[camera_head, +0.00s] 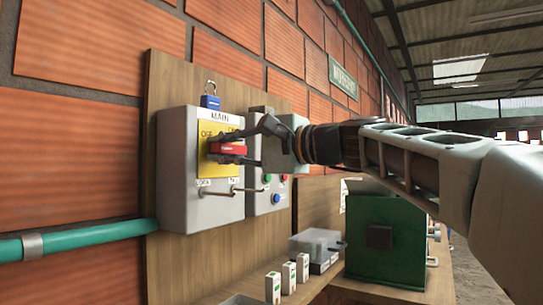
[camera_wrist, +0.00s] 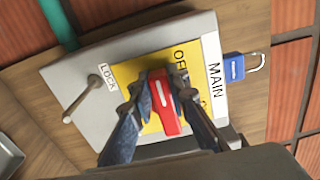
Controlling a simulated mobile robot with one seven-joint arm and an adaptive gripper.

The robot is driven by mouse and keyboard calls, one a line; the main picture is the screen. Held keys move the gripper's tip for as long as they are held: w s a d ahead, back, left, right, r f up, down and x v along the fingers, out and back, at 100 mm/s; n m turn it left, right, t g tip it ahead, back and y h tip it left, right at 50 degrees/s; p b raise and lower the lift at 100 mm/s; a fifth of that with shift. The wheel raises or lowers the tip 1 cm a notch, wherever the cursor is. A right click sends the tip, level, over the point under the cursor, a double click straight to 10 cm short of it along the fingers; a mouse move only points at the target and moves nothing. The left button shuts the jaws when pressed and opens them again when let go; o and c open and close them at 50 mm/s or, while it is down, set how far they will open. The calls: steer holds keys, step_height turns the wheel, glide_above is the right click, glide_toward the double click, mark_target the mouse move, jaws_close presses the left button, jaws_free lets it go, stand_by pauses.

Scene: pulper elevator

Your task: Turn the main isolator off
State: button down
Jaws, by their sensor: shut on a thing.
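The main isolator is a grey box (camera_head: 176,170) marked MAIN on a wooden board. Its yellow plate (camera_head: 204,167) reads OFF at the upper left; another label there is partly covered. The red handle (camera_head: 229,149) lies roughly level across the plate. It also shows in the wrist view (camera_wrist: 163,106), with the OFF label beyond one end, beside it. My gripper (camera_head: 233,145) reaches in from the right, its two fingers shut on the red handle from either side. In the wrist view my gripper (camera_wrist: 160,92) covers part of the plate.
A blue padlock (camera_head: 210,100) hangs above the box. Metal pegs stick out low on the box, one (camera_wrist: 81,98) by the LOCK label. A second grey box with buttons (camera_head: 267,180) stands close to the right. Small white cartons (camera_head: 289,278) and a green machine (camera_head: 385,238) are below.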

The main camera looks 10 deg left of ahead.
steer(key=shift+w+d, duration=0.35)
steer(key=shift+w, duration=0.15)
steer(key=c, duration=2)
jaws_free()
steer(key=shift+o, duration=0.8)
steer(key=shift+w+f, duration=0.15)
steer(key=shift+w, duration=0.1)
steer(key=shift+s+a, duration=0.15)
steer(key=shift+s, duration=0.05)
steer(key=shift+s, duration=0.1)
steer(key=shift+r, duration=0.3)
step_height(320, 180, up, 9)
steer(key=shift+f, duration=0.1)
steer(key=shift+r, duration=0.35)
